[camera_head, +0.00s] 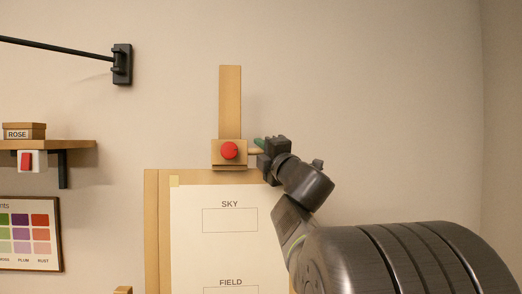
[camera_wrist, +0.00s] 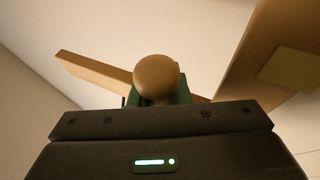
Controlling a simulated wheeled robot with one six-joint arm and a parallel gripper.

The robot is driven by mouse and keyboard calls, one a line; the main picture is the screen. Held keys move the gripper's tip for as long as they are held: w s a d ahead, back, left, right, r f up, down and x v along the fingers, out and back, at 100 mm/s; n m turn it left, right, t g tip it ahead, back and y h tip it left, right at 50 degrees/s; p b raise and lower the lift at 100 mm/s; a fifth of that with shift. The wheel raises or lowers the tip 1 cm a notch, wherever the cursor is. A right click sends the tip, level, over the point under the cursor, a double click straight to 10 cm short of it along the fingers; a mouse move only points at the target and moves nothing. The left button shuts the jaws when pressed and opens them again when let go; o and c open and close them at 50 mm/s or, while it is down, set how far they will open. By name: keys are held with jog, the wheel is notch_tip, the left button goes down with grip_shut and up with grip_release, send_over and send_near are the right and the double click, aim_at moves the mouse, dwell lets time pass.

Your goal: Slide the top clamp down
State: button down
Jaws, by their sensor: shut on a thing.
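The top clamp (camera_head: 218,147) is a wooden block with a red knob (camera_head: 230,150) on its face, on an upright wooden mast (camera_head: 230,100). It sits just above the top edge of the board (camera_head: 152,230); whether it touches the board I cannot tell. A short wooden handle sticks out from its right side. My gripper (camera_head: 261,148) is at the clamp's right side, shut on this handle. In the wrist view the handle's round wooden end (camera_wrist: 156,76) shows between the green finger pads, which are mostly hidden behind it.
The board carries a white sheet (camera_head: 190,240) with boxes labelled SKY and FIELD. At left are a shelf (camera_head: 75,145) with a ROSE box (camera_head: 30,130), a red switch (camera_head: 27,161), a colour chart (camera_head: 30,232) and a black wall rod (camera_head: 60,46). The wall at right is clear.

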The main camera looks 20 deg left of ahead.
jog(key=shift+f, duration=0.5)
jog(key=shift+r, duration=0.1)
jog(key=c, duration=1.4)
grip_release()
jog(key=shift+o, duration=0.2)
jog(key=shift+s, duration=0.1)
jog(key=b+v, duration=0.3)
jog(key=v, duration=1)
jog(key=shift+s+d+f, duration=0.25)
jog(key=shift+d, duration=0.05)
jog(key=shift+w, duration=0.1)
